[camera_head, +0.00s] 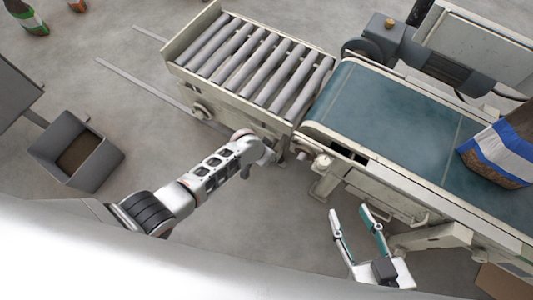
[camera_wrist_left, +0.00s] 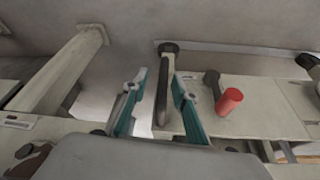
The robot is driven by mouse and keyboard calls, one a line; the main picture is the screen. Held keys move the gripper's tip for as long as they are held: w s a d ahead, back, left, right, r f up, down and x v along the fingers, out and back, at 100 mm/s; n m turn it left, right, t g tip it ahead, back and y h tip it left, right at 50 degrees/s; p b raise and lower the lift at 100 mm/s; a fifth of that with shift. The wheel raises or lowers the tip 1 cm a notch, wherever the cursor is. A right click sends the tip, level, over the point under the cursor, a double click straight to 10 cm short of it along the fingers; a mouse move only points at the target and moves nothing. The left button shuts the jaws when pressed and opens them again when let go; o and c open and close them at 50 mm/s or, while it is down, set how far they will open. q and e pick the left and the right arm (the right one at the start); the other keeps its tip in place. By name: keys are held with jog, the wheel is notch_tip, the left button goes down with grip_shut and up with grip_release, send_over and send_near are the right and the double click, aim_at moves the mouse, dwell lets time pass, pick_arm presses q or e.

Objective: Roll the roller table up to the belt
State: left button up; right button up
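The roller table (camera_head: 178,52), a cream frame with several grey rollers, stands at the upper middle of the head view. Its right end lies close beside the left end of the teal belt (camera_head: 385,110); I cannot tell if they touch. My left arm reaches to the table's near right corner, its fingers mostly hidden there. In the left wrist view my left gripper (camera_wrist_left: 158,92) is open, with a dark-ended bar handle (camera_wrist_left: 163,90) between its parted fingers. My right gripper (camera_head: 348,208) is open and empty in front of the belt frame.
A red knob (camera_wrist_left: 229,100) shows right of the left fingers. A bag with a blue and white band (camera_head: 497,150) is on the belt. A grey bin (camera_head: 75,150) stands at left. Floor rails (camera_head: 145,83) run beside the table. Grey floor between bin and table is clear.

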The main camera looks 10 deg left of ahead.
pick_arm(q)
jog(key=shift+v, duration=2.3)
jog(key=shift+s, duration=0.1)
